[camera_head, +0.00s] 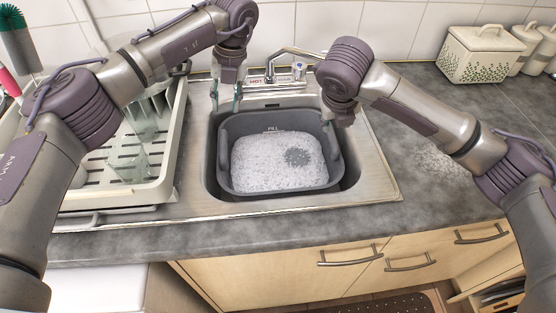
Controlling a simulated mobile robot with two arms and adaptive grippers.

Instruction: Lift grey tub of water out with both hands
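The grey tub (228,170) sits in the sink basin, holding foamy white water with a dark grey patch on the right. The word "FILL" shows on its inner back wall. My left gripper (226,102) points down above the tub's back left corner. Its two fingers are apart with nothing seen between them. My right gripper (334,136) is at the tub's right rim. Its wrist hides most of it, so I cannot tell whether its fingers close on the rim.
A metal faucet (288,56) stands behind the sink (376,176). A white dish rack (172,150) with glasses (136,162) is at the left. White patterned canisters (480,56) stand at the back right. The grey counter (425,170) right of the sink is mostly clear.

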